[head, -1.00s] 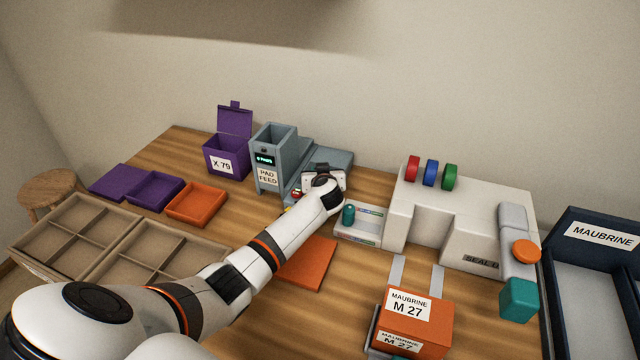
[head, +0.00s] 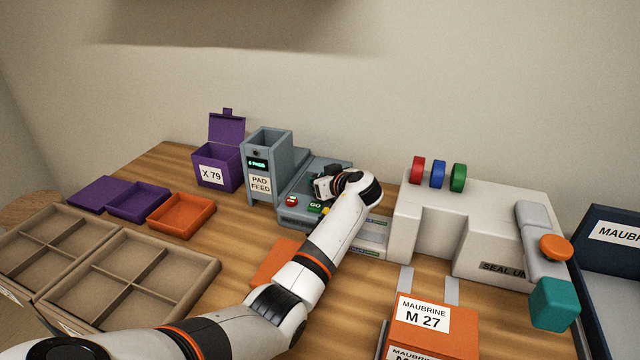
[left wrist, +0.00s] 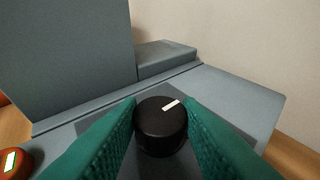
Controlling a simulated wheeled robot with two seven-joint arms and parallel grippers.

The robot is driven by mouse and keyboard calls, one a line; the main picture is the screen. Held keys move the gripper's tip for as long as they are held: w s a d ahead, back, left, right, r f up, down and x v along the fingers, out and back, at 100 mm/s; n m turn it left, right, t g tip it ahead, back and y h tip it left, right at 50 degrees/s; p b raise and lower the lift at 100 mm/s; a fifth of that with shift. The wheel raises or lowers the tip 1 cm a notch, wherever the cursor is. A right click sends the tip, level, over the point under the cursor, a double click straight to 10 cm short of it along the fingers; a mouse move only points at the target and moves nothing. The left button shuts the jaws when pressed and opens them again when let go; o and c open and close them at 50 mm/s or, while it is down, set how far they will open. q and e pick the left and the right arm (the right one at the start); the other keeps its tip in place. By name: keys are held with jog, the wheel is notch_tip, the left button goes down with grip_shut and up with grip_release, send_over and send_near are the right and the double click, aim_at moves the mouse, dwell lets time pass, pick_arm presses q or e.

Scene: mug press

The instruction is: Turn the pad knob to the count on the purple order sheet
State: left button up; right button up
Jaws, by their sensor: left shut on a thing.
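The black pad knob (left wrist: 158,130) sits on the grey pad feed's deck in the left wrist view, its white mark pointing to the upper right. My left gripper (head: 326,188) is over that deck, and its teal fingers (left wrist: 160,128) are shut on the knob from both sides. In the head view the gripper and wrist hide the knob. The pad feed (head: 268,150) has a small lit green display (head: 257,163), whose count is too small to read surely. I cannot make out a purple order sheet. My right gripper is not in view.
A red button (head: 291,201) and green GO button (head: 315,205) are on the pad feed's front. A purple box (head: 228,155) marked X 79 stands left of it. Purple and orange trays (head: 181,212) lie further left. The white seal unit (head: 470,210) stands to the right.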

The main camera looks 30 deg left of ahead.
pick_arm(q)
jog(key=o, duration=1)
jog(key=v, duration=1.2)
